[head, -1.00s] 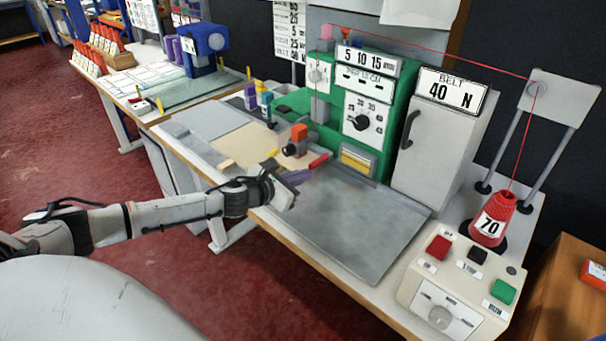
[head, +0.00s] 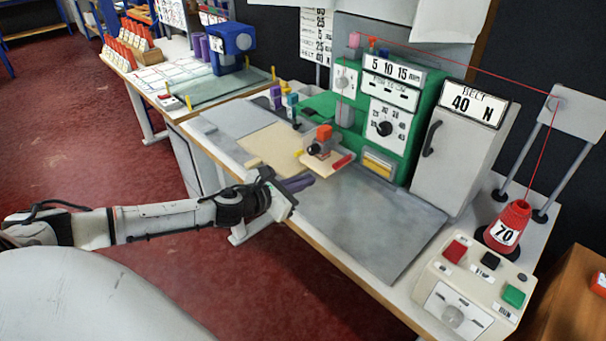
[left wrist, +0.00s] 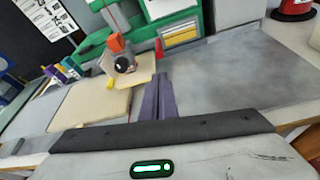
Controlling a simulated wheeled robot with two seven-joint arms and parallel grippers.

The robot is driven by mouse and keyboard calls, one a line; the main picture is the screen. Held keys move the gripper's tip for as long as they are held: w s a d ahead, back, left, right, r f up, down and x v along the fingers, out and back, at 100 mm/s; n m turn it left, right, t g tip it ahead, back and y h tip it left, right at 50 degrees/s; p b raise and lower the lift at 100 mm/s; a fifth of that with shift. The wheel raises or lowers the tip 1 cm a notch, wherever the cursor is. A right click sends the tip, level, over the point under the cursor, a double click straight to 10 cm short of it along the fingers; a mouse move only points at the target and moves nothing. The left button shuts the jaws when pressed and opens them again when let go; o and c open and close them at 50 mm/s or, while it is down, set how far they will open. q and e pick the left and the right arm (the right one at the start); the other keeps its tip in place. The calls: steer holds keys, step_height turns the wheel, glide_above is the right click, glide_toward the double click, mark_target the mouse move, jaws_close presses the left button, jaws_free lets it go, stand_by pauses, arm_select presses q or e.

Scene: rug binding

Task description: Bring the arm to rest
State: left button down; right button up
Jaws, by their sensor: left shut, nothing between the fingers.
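My left arm comes in from the left in the head view. Its gripper (head: 297,183) hangs at the front edge of the worktable, its fingers shut with nothing between them. In the left wrist view the two purple-grey fingers (left wrist: 158,98) lie side by side, pointing toward the machine. They are apart from the small orange-topped device (head: 321,146), which sits just beyond them on a tan plate and also shows in the left wrist view (left wrist: 122,60). My right gripper is not in view.
A green machine (head: 408,88) with dials stands behind the grey metal plate (head: 375,225). To the right are a grey belt cabinet (head: 455,150), a red cone (head: 507,225) and a button box (head: 470,285). A red thread runs overhead. Red floor in front is clear.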

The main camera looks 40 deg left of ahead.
arm_select(q)
steer(key=shift+s, duration=0.25)
stand_by(0.3)
